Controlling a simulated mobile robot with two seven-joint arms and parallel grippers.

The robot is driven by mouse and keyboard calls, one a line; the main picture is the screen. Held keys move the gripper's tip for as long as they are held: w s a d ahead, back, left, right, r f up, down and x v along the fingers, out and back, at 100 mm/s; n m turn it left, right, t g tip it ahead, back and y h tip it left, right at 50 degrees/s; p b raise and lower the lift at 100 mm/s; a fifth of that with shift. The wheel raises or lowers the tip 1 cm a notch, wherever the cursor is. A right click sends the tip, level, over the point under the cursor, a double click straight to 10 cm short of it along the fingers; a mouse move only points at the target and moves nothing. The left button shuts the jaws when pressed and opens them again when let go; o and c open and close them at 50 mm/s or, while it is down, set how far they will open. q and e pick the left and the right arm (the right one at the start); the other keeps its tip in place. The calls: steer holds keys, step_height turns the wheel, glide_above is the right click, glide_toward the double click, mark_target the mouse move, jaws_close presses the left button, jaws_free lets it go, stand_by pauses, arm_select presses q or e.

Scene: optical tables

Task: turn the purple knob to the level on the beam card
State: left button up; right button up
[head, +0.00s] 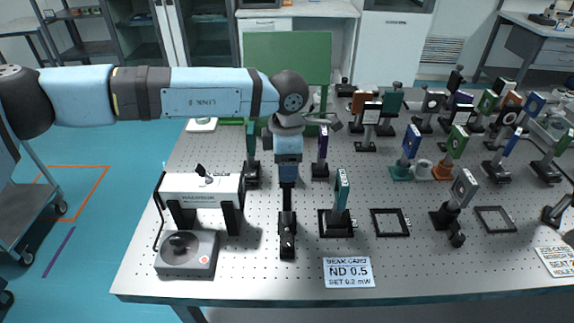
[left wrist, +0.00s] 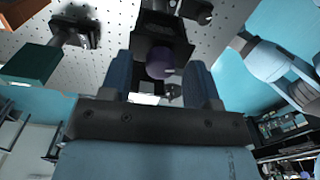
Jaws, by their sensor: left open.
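The purple knob (left wrist: 160,64) shows in the left wrist view, between the two blue fingers of my left gripper (left wrist: 159,80). The fingers are apart, with a gap on each side of the knob. In the head view my left gripper (head: 287,186) points down over a black mount (head: 287,240) on the optical table, and it hides the knob there. The beam card (head: 347,272) lies at the table's front and reads ND 0.5, SET 0.2 mW. My right gripper is not in view.
A white laser box (head: 200,188) and a grey round-topped unit (head: 187,253) stand left of the mount. A teal plate in a holder (head: 341,195) stands close on its right. An empty black frame (head: 390,222) lies further right. Several optics crowd the back right.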

arm_select(q)
step_height(320, 180, up, 13)
steer(key=shift+b, duration=0.4)
steer(key=shift+s+f, duration=0.1)
